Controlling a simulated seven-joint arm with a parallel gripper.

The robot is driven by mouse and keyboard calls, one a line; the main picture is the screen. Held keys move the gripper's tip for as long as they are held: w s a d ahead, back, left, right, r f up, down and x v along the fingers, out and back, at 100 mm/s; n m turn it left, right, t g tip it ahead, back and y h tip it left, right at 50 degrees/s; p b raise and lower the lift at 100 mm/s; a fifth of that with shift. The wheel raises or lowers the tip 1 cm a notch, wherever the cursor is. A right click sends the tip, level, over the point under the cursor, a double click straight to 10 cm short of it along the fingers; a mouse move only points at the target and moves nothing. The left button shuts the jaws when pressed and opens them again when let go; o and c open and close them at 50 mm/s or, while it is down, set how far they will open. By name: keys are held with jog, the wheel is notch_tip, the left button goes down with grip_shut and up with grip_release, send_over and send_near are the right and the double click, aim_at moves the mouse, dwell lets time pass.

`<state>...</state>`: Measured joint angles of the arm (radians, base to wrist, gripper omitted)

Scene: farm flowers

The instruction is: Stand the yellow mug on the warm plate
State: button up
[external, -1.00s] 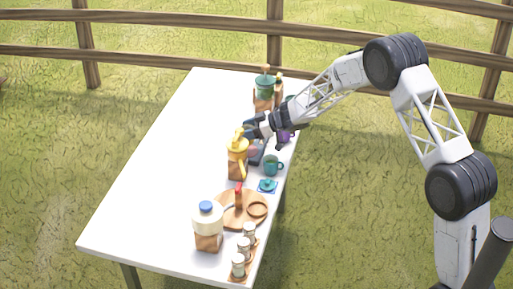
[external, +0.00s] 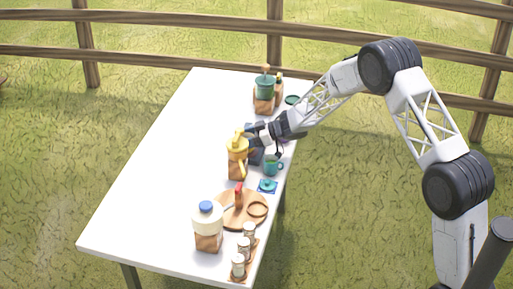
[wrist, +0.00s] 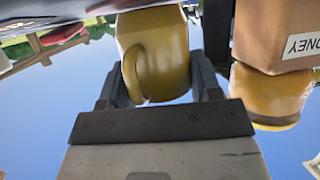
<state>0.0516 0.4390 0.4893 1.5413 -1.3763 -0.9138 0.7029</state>
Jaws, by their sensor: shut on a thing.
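The yellow mug (wrist: 152,55) is between my gripper's two fingers (wrist: 160,90) in the wrist view, with its handle turned toward the camera. My gripper (external: 255,134) is shut on it.
A round wooden board (external: 236,217), a blue-capped jug (external: 208,222) and small jars (external: 243,250) stand nearer. A HONEY box (wrist: 275,35) is close in the wrist view. The table's left half is clear.

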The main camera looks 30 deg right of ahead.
jog(key=shift+f, duration=0.1)
jog(key=o, duration=1.1)
jog(key=shift+s+d+r, duration=0.1)
jog(key=shift+d+r, duration=0.05)
jog(key=shift+r, duration=0.1)
jog(key=v, duration=1.1)
jog(key=shift+s+d+r, duration=0.15)
jog(key=shift+d, duration=0.1)
